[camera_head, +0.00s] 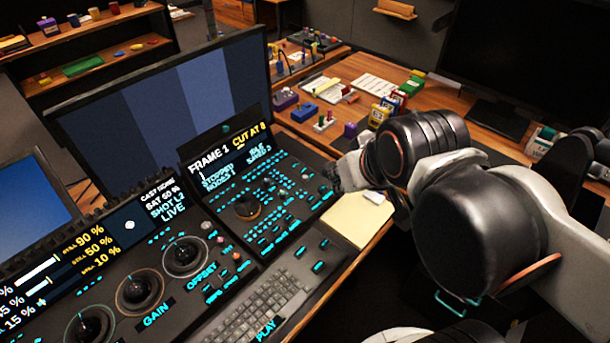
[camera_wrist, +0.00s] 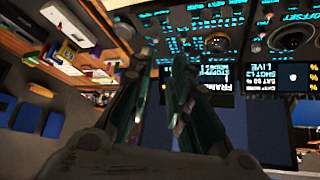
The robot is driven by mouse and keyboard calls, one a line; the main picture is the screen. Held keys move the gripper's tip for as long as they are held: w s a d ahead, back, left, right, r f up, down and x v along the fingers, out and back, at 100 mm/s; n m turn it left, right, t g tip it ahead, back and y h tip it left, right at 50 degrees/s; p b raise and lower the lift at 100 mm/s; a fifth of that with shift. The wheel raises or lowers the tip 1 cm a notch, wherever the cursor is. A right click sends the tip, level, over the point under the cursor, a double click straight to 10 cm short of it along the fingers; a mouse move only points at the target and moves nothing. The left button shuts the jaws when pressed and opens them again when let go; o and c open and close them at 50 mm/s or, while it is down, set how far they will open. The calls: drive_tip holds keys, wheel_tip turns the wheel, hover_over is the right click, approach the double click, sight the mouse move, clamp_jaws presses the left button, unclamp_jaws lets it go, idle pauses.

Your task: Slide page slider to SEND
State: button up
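The control panel (camera_head: 262,257) fills the lower left of the head view, with glowing cyan labels, dials and keys. Its right section (camera_head: 250,200) has a dark knob and rows of small keys. I cannot make out a page slider or a SEND label in either view. My gripper (camera_head: 343,178) is above the panel's right edge in the head view, apart from the keys. In the wrist view, its two fingers (camera_wrist: 165,62) are apart with nothing between them. The panel (camera_wrist: 215,42) appears upside down beyond the fingertips.
A small display (camera_head: 222,155) reads FRAME 1, CUT AT 8 and STOPPED. A large striped monitor (camera_head: 165,100) stands behind the panel. A pale pad (camera_head: 353,222) lies under my wrist. Coloured blocks and papers (camera_head: 374,85) are on the back desk. A dark monitor (camera_head: 530,55) stands at right.

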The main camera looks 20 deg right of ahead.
drive_tip(key=shift+o, duration=0.4)
drive_tip(key=shift+w+r+n, duration=0.3)
drive_tip(key=shift+w, duration=0.1)
drive_tip(key=n+g+p, duration=0.5)
drive_tip(key=n+g, duration=0.2)
drive_tip(key=n, duration=1.6)
hover_over(305, 176)
wheel_tip(305, 176, down, 12)
wheel_tip(305, 176, down, 13)
drive_tip(key=b, duration=0.4)
drive_tip(key=shift+s, duration=0.1)
drive_tip(key=shift+c, duration=0.6)
clamp_jaws()
